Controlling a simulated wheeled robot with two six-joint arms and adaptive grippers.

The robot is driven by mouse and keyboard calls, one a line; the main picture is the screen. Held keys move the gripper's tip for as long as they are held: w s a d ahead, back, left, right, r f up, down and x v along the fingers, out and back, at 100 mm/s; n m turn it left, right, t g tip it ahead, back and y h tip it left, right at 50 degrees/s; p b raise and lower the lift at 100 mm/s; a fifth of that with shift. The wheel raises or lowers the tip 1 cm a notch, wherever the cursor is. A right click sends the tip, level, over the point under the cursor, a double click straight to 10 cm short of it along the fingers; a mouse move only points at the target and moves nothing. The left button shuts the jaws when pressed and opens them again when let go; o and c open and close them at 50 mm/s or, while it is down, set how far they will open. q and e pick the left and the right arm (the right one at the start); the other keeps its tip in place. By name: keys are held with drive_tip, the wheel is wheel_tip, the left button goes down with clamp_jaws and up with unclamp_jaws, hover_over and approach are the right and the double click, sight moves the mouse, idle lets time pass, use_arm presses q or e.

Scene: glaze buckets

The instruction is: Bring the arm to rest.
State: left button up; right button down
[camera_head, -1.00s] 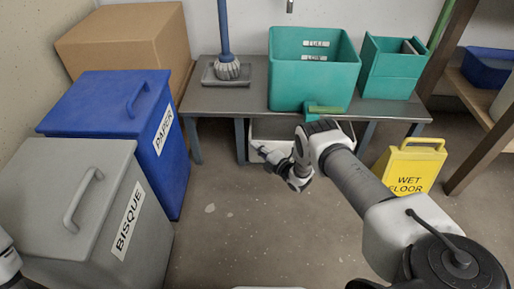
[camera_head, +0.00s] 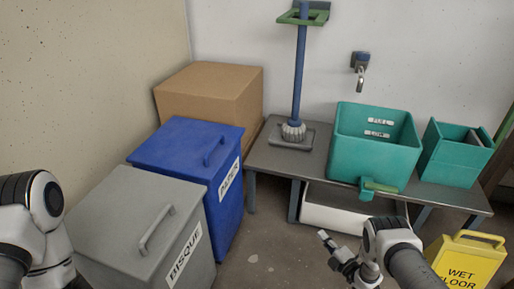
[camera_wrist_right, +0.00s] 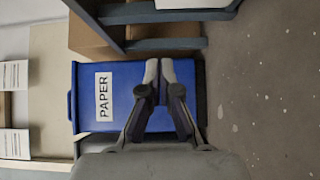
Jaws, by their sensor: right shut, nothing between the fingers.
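My right gripper (camera_head: 326,238) is in front of the bench, low in the head view, over the floor and to the right of the bins. In the right wrist view its two fingers (camera_wrist_right: 160,66) are together with nothing between them, in line with the blue PAPER bin. My right arm comes in from the lower right. My left arm shows at the left edge of the head view, beside the grey bin; its gripper is out of the picture.
A grey BISQUE bin (camera_head: 125,222) and a blue PAPER bin (camera_head: 180,150) stand left, lids shut. A cardboard box (camera_head: 205,90) is behind. A grey bench (camera_head: 262,158) carries a teal bucket (camera_head: 372,158) and a smaller teal container (camera_head: 446,160). A yellow sign (camera_head: 465,262) stands right.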

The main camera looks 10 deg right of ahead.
drive_tip(key=w+a+r+m+g+p, duration=0.1)
drive_tip(key=w+a+r+m+p, duration=0.3)
drive_tip(key=a+r, duration=0.85)
drive_tip(key=s+m+g+h+p, duration=0.15)
drive_tip(key=s+m+g, duration=0.65)
drive_tip(key=s, duration=1.1)
drive_tip(key=s+m+g+h+p, duration=0.1)
drive_tip(key=s+m+g+h, duration=0.2)
drive_tip(key=s+m+g, duration=1.1)
drive_tip(key=s+r+n+t+p, duration=0.2)
drive_tip(key=r+p, duration=1.6)
drive_tip(key=p, duration=0.1)
drive_tip(key=s+r+n+t+p, duration=0.2)
drive_tip(key=r+t+p, duration=0.1)
drive_tip(key=r+p, duration=1.6)
drive_tip(key=shift+s+r+n+t, duration=0.25)
drive_tip(key=shift+s+n+t, duration=0.05)
drive_tip(key=shift+n, duration=0.1)
